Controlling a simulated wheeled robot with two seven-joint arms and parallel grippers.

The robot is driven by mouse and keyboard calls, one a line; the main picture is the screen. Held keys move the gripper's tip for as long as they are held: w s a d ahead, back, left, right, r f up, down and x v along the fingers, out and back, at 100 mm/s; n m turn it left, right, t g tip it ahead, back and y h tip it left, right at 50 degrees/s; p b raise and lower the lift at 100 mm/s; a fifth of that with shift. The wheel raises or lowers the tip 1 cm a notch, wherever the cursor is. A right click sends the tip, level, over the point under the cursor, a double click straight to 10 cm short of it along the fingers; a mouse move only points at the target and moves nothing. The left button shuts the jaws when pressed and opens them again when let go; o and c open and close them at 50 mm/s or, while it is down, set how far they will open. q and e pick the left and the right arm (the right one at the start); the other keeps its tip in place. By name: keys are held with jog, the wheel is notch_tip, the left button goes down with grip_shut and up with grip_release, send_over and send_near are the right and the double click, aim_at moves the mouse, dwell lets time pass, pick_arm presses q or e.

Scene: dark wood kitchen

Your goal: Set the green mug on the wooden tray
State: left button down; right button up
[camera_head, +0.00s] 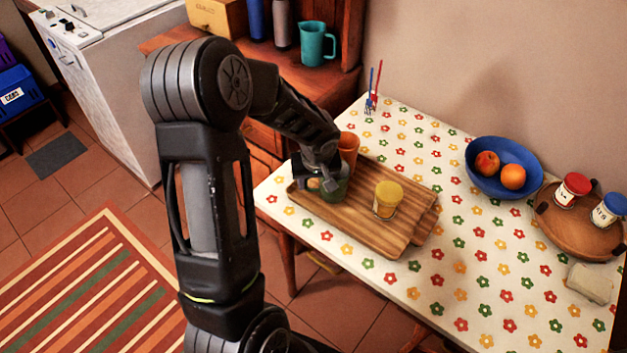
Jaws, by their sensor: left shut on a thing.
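The wooden tray (371,228) lies on the flowered tablecloth near the table's left end. The dark green mug (339,191) is at the tray's left part, partly hidden by my left gripper. My left gripper (322,184) reaches down over the tray and is shut on the green mug. I cannot tell whether the mug's base touches the tray. An orange cup (348,149) stands just behind the mug, and a jar with a yellow lid (387,199) stands on the tray to its right. My right gripper is not in view.
A blue bowl with fruit (477,185) stands at the back right, beside a round wooden board (566,232) with two jars. A butter-like block (590,283) lies near the right edge. Cutlery (373,90) stands at the back corner. The table's front middle is clear.

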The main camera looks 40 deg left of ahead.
pick_arm(q)
jog(key=c, duration=0.7)
grip_release()
jog(key=v, duration=1.2)
